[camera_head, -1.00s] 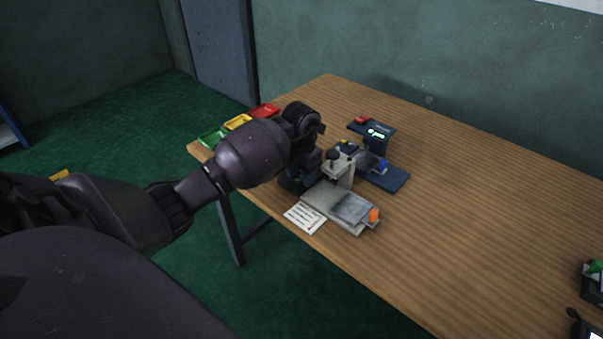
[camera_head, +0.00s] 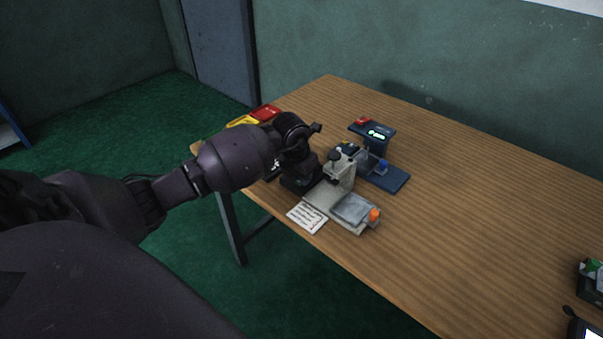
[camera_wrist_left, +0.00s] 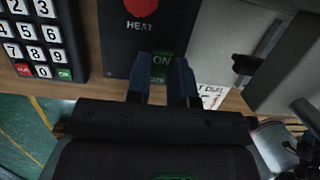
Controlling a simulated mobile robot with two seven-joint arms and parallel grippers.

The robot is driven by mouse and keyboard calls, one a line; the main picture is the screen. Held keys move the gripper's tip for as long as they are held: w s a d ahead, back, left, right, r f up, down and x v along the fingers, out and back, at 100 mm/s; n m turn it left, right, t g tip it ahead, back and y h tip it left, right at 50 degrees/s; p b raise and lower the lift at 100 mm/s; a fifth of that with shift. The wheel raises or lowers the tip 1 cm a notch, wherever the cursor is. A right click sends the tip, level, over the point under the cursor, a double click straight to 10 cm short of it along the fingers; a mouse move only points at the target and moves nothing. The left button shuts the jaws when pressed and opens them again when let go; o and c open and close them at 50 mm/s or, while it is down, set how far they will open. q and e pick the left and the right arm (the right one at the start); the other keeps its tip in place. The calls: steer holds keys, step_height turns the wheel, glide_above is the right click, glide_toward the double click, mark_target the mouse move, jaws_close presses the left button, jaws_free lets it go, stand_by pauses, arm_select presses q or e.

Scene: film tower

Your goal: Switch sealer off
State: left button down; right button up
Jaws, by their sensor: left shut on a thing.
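In the left wrist view, a dark control box with a red round lamp (camera_wrist_left: 141,6) marked HEAT is at the top centre. Below the lamp is a green switch (camera_wrist_left: 161,62) with the letters ON showing; the lower lettering is partly hidden. My left gripper (camera_wrist_left: 161,78) is shut on this switch, one blue-dark finger on each side. In the head view my left gripper (camera_head: 300,182) is at the near left edge of the table, beside a grey machine (camera_head: 345,203) with an orange knob, and its arm hides the control box. My right gripper is not in view.
A number keypad (camera_wrist_left: 40,40) stands left of the box. A paper card (camera_head: 307,216) lies at the table's front edge. A blue machine (camera_head: 390,178) with a lit green display stands behind. Red (camera_head: 264,112) and yellow (camera_head: 243,121) trays sit at the far left. The table's right middle is clear.

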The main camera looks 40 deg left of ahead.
arm_select(q)
steer(key=shift+t, duration=0.4)
steer(key=c, duration=1.1)
jaws_free()
steer(key=shift+o, duration=0.5)
steer(key=shift+s+r, duration=0.15)
steer(key=shift+r, duration=0.3)
steer(key=p+v, duration=0.2)
steer(key=v, duration=0.8)
